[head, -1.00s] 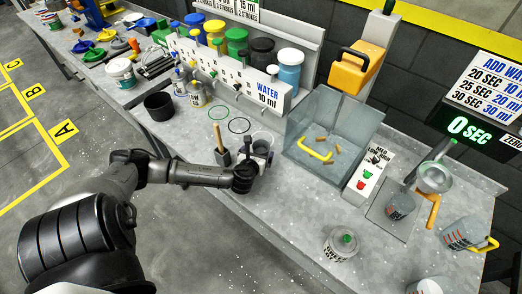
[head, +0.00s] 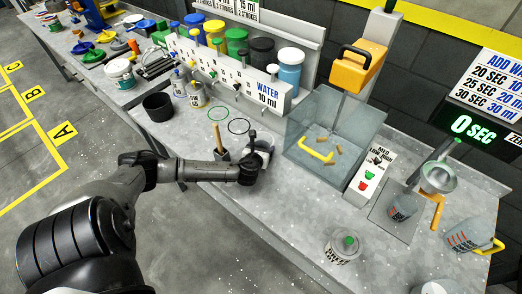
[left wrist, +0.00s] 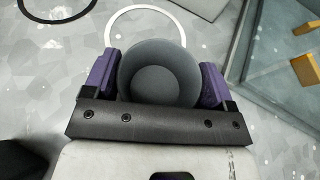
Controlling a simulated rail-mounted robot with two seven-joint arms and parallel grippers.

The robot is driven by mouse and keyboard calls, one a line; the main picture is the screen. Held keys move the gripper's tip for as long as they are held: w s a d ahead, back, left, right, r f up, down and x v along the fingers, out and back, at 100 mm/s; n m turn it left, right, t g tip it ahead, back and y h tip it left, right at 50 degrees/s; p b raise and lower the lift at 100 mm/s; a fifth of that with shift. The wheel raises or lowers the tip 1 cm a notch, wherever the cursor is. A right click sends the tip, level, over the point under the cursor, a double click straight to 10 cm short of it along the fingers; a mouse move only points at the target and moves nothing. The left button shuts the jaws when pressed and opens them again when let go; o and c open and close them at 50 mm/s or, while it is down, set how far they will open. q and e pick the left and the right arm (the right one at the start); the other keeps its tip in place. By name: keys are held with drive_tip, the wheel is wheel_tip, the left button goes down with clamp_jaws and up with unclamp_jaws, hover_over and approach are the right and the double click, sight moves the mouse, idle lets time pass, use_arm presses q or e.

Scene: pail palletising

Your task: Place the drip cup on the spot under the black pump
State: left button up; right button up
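The drip cup (left wrist: 160,75) is a round grey cup seen from above in the left wrist view. It sits between the two purple finger pads of my left gripper (left wrist: 160,88), and both pads appear to meet its sides. A white ring shows just beyond the cup. In the head view my left gripper (head: 262,150) reaches over the counter and mostly hides the cup. The black ring (head: 239,126) is the spot below the black pump, up and left of my gripper, and it is empty. My right gripper is not in view.
The pump box (head: 222,75) stands behind the rings. A clear-walled bin (head: 335,125) stands close on the right.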

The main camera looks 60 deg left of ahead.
use_arm(q)
drive_tip(key=c, duration=0.5)
drive_tip(key=shift+r, duration=0.1)
